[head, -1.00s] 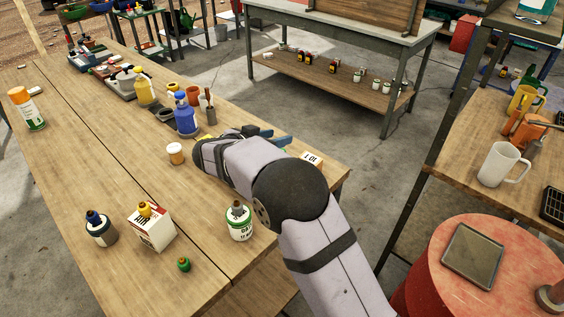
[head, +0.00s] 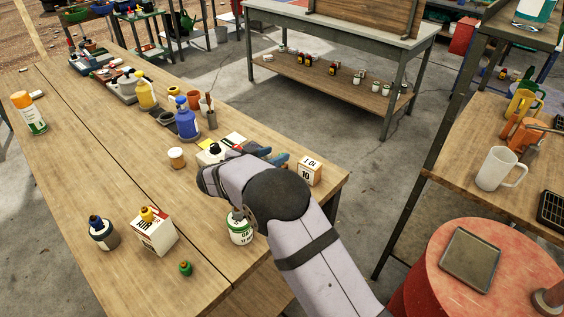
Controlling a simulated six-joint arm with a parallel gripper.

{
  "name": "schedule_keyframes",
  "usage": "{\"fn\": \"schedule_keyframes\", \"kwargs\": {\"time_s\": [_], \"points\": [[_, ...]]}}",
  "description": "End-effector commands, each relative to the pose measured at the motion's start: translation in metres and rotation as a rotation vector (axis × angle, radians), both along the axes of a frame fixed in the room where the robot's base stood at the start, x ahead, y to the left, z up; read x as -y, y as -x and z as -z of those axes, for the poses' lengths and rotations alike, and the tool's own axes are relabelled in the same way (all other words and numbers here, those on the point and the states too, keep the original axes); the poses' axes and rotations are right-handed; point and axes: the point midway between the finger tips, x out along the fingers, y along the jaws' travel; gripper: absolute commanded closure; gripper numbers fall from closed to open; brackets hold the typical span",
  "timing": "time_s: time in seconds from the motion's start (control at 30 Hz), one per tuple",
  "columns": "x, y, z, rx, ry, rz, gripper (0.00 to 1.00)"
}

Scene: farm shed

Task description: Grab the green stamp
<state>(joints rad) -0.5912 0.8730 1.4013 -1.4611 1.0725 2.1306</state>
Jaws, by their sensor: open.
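A small green stamp (head: 185,268) with a darker knob on top stands upright on the near part of the wooden table (head: 75,205), in front of a white and red box. My gripper (head: 271,156) is over the far right part of the table, well away from the green stamp. Its blue-grey fingers show beyond my wrist, apart and with nothing seen between them. My wrist hides part of the fingers and the table under them.
A box with a yellow-topped thing on it (head: 153,232), a blue-topped jar (head: 103,233) and a white-green can (head: 240,228) stand around the stamp. A white numbered block (head: 309,171) is near the right edge. Bottles and cups crowd the back. The middle left is clear.

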Motion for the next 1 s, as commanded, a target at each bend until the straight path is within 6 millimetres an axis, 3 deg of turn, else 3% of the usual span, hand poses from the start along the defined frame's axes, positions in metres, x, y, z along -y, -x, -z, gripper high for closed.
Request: {"fn": "schedule_keyframes", "kwargs": {"time_s": [0.1,0.3,0.63,0.67,0.83,1.0], "points": [[0.0,0.0,0.017,-0.004,0.002,-0.001,0.59],[0.014,-0.018,0.025,0.0,0.0,0.001,0.59],[0.017,-0.022,0.028,0.001,-0.001,-0.001,0.59],[0.017,-0.022,0.028,0.001,-0.001,-0.001,0.61],[0.017,-0.022,0.028,0.001,-0.001,-0.001,1.0],[0.017,-0.022,0.027,0.002,0.0,-0.001,1.0]]}}
